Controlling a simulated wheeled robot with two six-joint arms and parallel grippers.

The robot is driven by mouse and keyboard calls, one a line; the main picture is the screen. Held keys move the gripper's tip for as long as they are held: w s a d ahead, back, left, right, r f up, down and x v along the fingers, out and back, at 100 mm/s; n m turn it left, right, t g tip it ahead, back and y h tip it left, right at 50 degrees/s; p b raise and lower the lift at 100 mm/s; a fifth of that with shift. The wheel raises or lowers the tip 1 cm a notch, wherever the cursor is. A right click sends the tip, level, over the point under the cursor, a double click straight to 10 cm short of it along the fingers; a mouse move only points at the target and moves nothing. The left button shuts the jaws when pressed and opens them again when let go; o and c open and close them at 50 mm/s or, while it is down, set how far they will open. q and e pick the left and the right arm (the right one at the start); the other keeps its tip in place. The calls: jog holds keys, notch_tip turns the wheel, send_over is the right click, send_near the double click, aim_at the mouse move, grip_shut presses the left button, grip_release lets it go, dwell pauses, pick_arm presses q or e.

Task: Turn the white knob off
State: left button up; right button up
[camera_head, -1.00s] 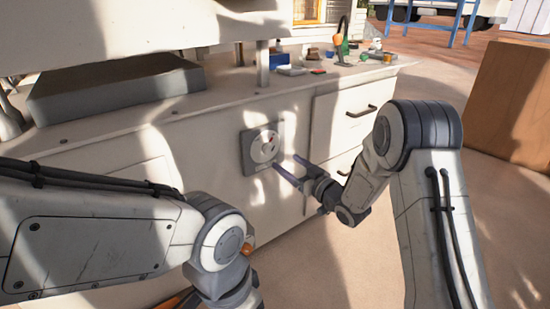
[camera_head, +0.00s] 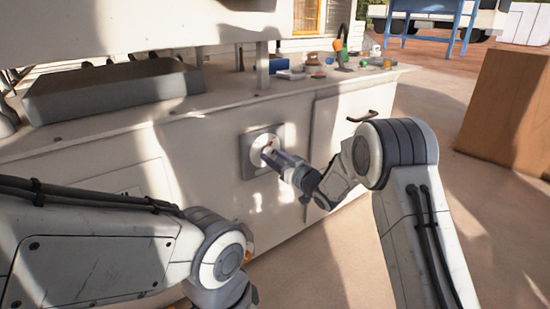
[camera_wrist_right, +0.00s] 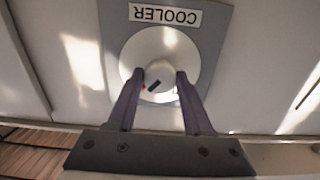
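The white knob (camera_head: 258,146) is a round disc on a grey plate (camera_head: 246,168) on the front of the white counter. In the right wrist view the knob (camera_wrist_right: 150,45) sits under an upside-down COOLER label (camera_wrist_right: 165,15). A dark pointer mark (camera_wrist_right: 154,86) and a small red mark show near its middle. My right gripper (camera_head: 270,156) is at the knob. In the wrist view its two purple fingers (camera_wrist_right: 160,76) stand apart in front of the disc, one on each side of its middle. I cannot tell whether they touch it. My left gripper is out of view.
The counter (camera_head: 215,108) carries a grey box (camera_head: 115,92) at left and several small items at its far right end. A drawer handle (camera_head: 362,116) juts out right of the knob. A brown wooden box (camera_head: 508,115) stands at right. The floor between is clear.

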jog(key=shift+d, duration=0.15)
grip_shut()
jog(key=shift+n, duration=0.3)
jog(key=n, duration=0.3)
jog(key=n+b, duration=0.1)
jog(key=n, duration=0.3)
jog(key=shift+w, duration=0.1)
jog(key=n+b, duration=0.2)
jog(key=n, duration=0.2)
jog(key=shift+d+n+b, duration=0.1)
jog(key=shift+n+b, duration=1.15)
jog(key=shift+n, duration=0.85)
jog(key=shift+r, duration=0.1)
